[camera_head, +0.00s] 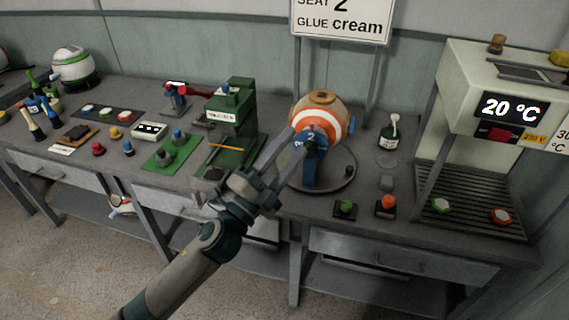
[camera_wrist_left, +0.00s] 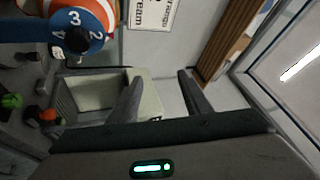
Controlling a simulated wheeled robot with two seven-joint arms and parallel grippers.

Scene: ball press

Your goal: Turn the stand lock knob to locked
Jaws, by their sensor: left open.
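An orange and white striped ball (camera_head: 319,115) sits on a stand with a round grey base (camera_head: 325,181). A blue numbered part (camera_head: 312,141) is at its front; the numbers 2, 3 and 4 show on it in the left wrist view (camera_wrist_left: 76,32). A small dark knob (camera_head: 349,170) is at the right of the base; I cannot read its setting or confirm it is the lock knob. My left gripper (camera_head: 281,153) is open and empty, in front of and left of the stand, overlapping its left side in the picture. Its spread fingers (camera_wrist_left: 162,92) hold nothing in the left wrist view. My right gripper is not in view.
A green press (camera_head: 233,112) stands left of the ball. Green (camera_head: 345,208) and orange (camera_head: 386,204) buttons sit near the front edge. A glue bottle (camera_head: 389,133) and a cream machine reading 20 °C (camera_head: 458,92) stand to the right.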

